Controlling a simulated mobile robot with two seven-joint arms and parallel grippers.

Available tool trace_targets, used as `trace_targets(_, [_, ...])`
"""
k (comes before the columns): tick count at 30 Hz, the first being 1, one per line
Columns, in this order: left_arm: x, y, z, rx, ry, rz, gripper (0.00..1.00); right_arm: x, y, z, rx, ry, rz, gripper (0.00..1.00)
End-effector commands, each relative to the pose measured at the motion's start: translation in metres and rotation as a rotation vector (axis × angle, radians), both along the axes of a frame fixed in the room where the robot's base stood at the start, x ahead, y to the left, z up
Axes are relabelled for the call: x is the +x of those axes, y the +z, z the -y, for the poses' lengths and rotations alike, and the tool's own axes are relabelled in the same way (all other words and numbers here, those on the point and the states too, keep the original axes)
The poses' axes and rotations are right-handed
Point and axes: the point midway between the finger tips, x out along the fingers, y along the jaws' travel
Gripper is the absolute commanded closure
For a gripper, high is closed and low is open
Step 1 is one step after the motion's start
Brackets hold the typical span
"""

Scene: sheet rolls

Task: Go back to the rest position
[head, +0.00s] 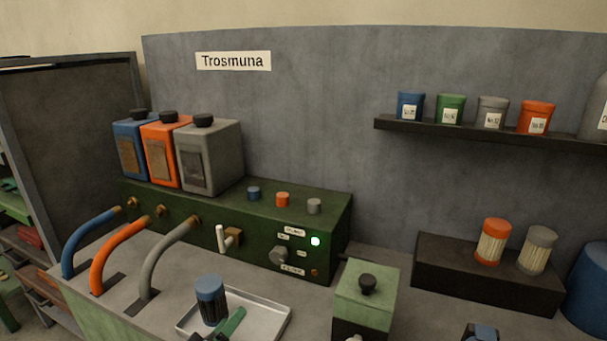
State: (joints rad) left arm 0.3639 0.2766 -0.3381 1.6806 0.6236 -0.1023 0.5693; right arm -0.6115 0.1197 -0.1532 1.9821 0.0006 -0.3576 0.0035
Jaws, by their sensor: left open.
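My left gripper (208,337) shows only as small dark parts at the bottom edge, by the near side of the metal tray (270,322). It is open, and nothing is seen held in it. Most of it is cut off by the picture's edge. A dark ribbed cylinder with a blue cap (210,300) stands upright in the tray, just beyond the gripper. A green long piece (231,322) lies beside the cylinder. My right gripper is not seen.
A green machine (190,208) carries blue, orange and grey canisters, with matching hoses in front. A light green box (366,293) stands right of the tray. A dark block (440,272) holds two capped cylinders. A small dark-and-blue shape (481,332) is cut off at the bottom.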

Motion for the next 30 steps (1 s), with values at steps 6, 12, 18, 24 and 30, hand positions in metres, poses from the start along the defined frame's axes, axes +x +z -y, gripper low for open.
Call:
trace_targets(6, [0.001,-0.009,-0.049,0.134,0.012,0.000,0.35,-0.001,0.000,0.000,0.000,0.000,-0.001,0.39])
trace_targets(12, [0.001,-0.011,-0.094,0.254,0.023,0.001,0.35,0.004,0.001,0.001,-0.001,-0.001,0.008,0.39])
trace_targets(18, [-0.015,-0.029,-0.120,0.369,0.018,-0.025,0.35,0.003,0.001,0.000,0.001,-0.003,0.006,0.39])
trace_targets(24, [-0.061,-0.076,-0.122,0.518,-0.015,-0.085,0.35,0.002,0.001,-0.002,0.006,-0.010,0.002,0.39])
trace_targets(30, [-0.130,-0.132,-0.125,0.721,-0.082,-0.164,0.35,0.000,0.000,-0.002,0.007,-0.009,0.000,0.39])
